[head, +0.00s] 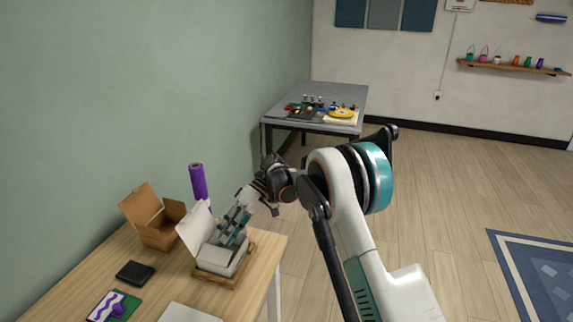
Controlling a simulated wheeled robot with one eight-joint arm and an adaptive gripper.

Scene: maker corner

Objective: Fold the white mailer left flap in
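The white mailer (218,259) sits on a wooden tray (222,282) near the right edge of the wooden table. Its tall lid panel (194,226) stands up at the left side, tilted outward. My gripper (231,236) reaches down from the right, at the mailer's upper side near the lid panel. Its fingers partly cover the mailer's far side, and I cannot tell whether they touch it. The left flap is not clear at this size. Whether the gripper is open or shut is too small to tell.
A brown open cardboard box (158,228) and an upright purple roll (198,182) stand behind the mailer. A black flat item (135,273), a colourful card (113,307) and a pale flat item (188,313) lie on the wooden table (72,291). A grey table (283,105) is farther back.

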